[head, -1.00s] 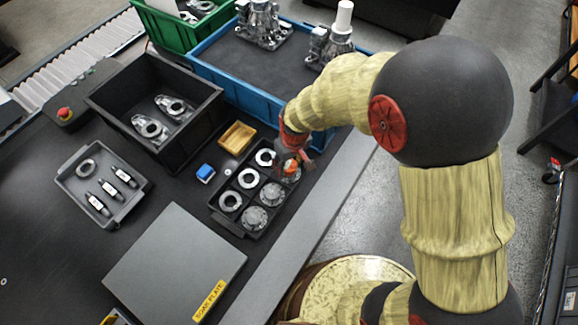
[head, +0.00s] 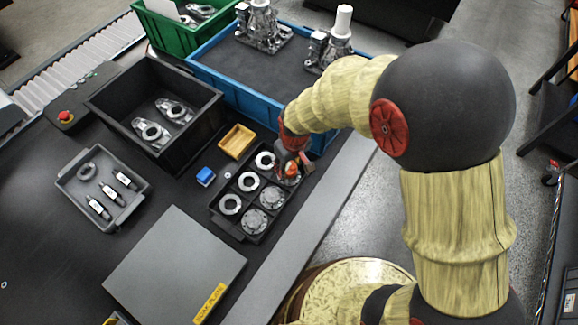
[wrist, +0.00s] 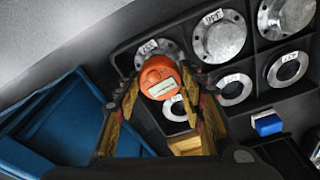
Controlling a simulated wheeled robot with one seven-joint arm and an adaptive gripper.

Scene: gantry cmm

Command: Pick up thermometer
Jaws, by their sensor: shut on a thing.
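The thermometer is a round orange head with a pale display, seen in the wrist view (wrist: 160,80) and as a small orange spot in the head view (head: 291,169). My gripper (wrist: 162,92) is shut on it, one finger on each side. In the head view my gripper (head: 293,165) is low over the far right end of the black divided tray (head: 237,233). The thermometer's lower part is hidden, so I cannot tell whether it touches the tray.
The black tray holds white rings and grey flanged discs (head: 256,222). A blue bin (head: 215,80) stands close behind my gripper. A yellow tray (head: 236,141), blue block (head: 205,176), black bin (head: 113,103) and grey tray (head: 70,185) lie left. A flat plate (head: 175,265) is in front.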

